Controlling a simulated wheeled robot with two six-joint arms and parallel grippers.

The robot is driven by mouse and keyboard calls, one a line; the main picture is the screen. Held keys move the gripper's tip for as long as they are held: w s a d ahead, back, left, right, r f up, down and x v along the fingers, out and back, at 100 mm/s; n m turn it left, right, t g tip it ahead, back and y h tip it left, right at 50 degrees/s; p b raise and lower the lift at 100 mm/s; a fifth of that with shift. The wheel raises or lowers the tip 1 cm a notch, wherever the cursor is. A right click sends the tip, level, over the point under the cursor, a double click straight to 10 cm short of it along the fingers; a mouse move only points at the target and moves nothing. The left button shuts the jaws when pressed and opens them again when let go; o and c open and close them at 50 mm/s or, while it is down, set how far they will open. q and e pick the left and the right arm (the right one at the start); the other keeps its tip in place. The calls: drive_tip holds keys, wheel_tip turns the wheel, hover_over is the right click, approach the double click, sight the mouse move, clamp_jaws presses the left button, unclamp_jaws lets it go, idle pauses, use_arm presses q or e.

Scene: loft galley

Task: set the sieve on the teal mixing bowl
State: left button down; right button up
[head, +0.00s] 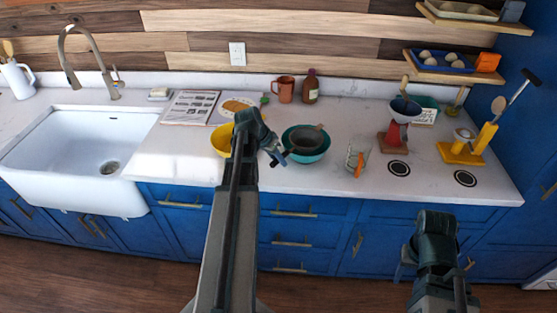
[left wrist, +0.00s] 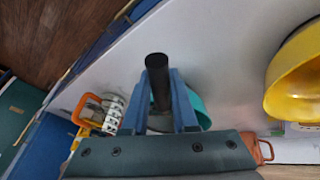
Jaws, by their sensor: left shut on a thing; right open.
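The teal mixing bowl (head: 323,153) stands on the counter, right of my left gripper. The sieve (head: 304,141), a dark grey round mesh, lies over the bowl's opening; whether it rests on the rim or hangs just above is not clear. My left gripper (head: 281,158) is shut on the sieve's handle at the bowl's near left side. In the left wrist view the black handle (left wrist: 157,83) stands between the blue fingers, with part of the teal bowl (left wrist: 197,108) behind; most of the sieve is hidden. My right gripper (head: 436,222) is open, low in front of the counter.
A yellow bowl (head: 220,141) stands left, partly behind my left arm. A small grater-like thing with an orange handle (head: 358,164) stands right of the teal bowl. A red scale with a bowl (head: 394,135) and a yellow stand (head: 466,153) are further right. A mug and bottle stand behind.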

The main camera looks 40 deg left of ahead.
use_arm(q)
drive_tip(key=shift+c, duration=0.6)
unclamp_jaws()
wheel_tip(320, 180, up, 7)
drive_tip(key=p, duration=0.7)
idle(0.4)
idle(0.4)
